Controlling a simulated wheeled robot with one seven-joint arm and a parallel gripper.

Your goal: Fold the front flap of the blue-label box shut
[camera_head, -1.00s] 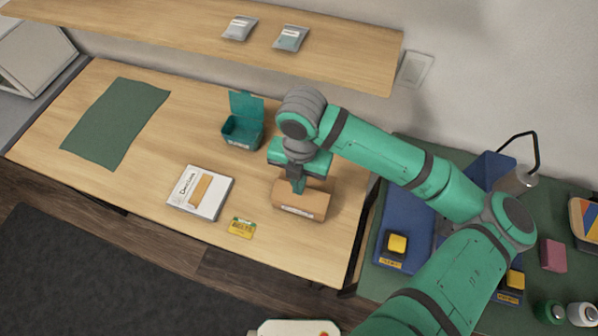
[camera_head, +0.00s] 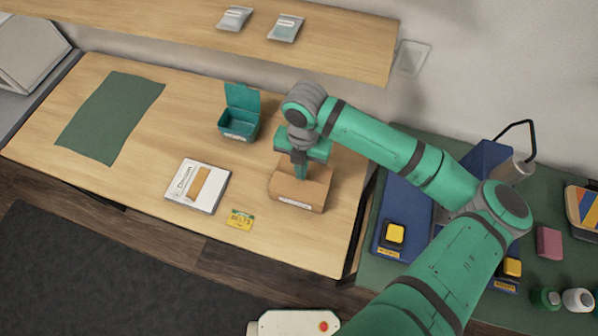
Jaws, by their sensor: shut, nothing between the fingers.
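A brown cardboard box (camera_head: 308,193) stands on the right part of the wooden table, with a pale label on its front side. The label is too small to read, and I cannot tell whether it is blue. My gripper (camera_head: 300,174) points down with its fingers shut and empty, at the top of this box. I cannot tell whether the fingertips touch the cardboard. The box's top looks closed from here, but my gripper hides its back part, and the flaps cannot be told apart.
An open teal box (camera_head: 240,122) stands behind and left. A white booklet (camera_head: 187,203) with a small brown piece, and a yellow card (camera_head: 240,219), lie left of the brown box. A green mat (camera_head: 110,118) lies far left. A shelf (camera_head: 340,45) runs along the wall.

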